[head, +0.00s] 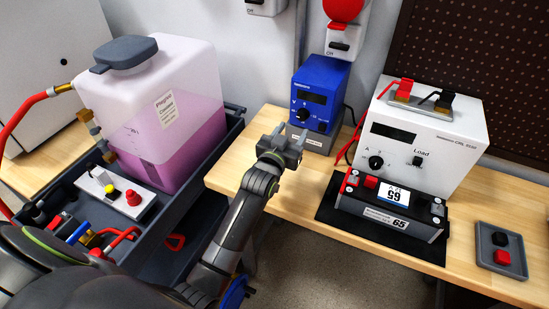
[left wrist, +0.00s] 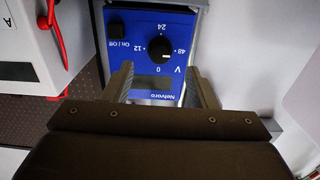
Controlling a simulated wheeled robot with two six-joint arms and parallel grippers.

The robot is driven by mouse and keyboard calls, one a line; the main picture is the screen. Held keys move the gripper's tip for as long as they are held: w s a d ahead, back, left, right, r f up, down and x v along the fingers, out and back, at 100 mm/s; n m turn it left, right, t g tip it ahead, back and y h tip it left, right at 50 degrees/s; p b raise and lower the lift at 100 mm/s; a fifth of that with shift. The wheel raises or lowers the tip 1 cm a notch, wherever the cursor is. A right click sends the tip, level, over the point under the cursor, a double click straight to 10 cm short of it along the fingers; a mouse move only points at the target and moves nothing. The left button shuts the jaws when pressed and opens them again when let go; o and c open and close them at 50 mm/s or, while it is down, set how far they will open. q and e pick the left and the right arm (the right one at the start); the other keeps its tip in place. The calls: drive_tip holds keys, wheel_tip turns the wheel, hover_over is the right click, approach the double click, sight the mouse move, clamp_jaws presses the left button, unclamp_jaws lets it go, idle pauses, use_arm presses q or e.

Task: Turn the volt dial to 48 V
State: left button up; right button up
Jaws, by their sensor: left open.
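The blue power supply (head: 313,90) stands at the back of the wooden bench. Its black volt dial (head: 302,115) is on the front, below a dark display. In the left wrist view the panel is upside down, and the volt dial (left wrist: 158,50) has 0, 12, 24 and 48 marked around it. A small pale mark shows on the knob, but I cannot tell surely which number it points to. My left gripper (head: 283,143) is open and empty in front of the panel; its fingers (left wrist: 160,84) are apart, short of the dial. My right gripper is not in view.
An on/off switch (left wrist: 98,70) sits beside the dial. A white load unit (head: 428,130) and a black battery (head: 390,212) stand to the right. A pink-filled tank (head: 165,120) in a dark cart is at left. Bare bench lies left of the supply.

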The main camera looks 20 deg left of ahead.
use_arm(q)
drive_tip(key=s+b, duration=0.1)
drive_tip(key=s, duration=1)
drive_tip(key=shift+s+a+b, duration=0.2)
drive_tip(key=shift+s+b, duration=0.15)
drive_tip(key=shift+b, duration=0.05)
